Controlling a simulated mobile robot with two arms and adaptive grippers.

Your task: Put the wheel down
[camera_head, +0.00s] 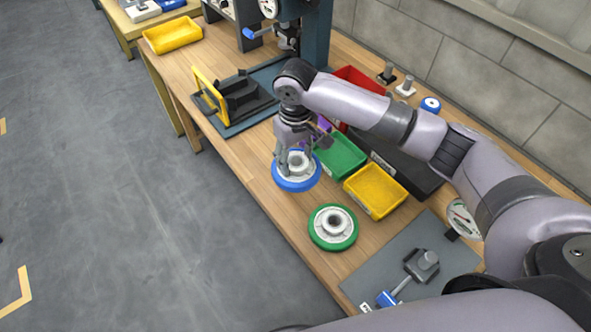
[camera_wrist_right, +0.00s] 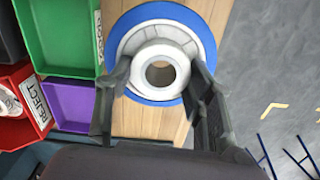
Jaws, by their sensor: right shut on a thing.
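A wheel with a blue rim and white hub (camera_head: 297,183) is at my right gripper (camera_head: 293,160), over the wooden bench (camera_head: 268,203). In the right wrist view the blue wheel (camera_wrist_right: 203,38) has its hub between the two fingers of my right gripper (camera_wrist_right: 160,85), which is shut on it. I cannot tell whether the wheel touches the bench top. A second wheel with a green rim (camera_head: 333,243) lies flat on the bench, nearer and to the right, apart from the blue one. My left gripper is not in view.
Green (camera_head: 341,157), yellow (camera_head: 376,191) and red (camera_head: 358,79) bins stand behind the wheels. A grey mat (camera_head: 425,275) with a tool lies at the near end. A press stands on a dark plate (camera_head: 235,122) farther along. The bench's front edge is close to both wheels.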

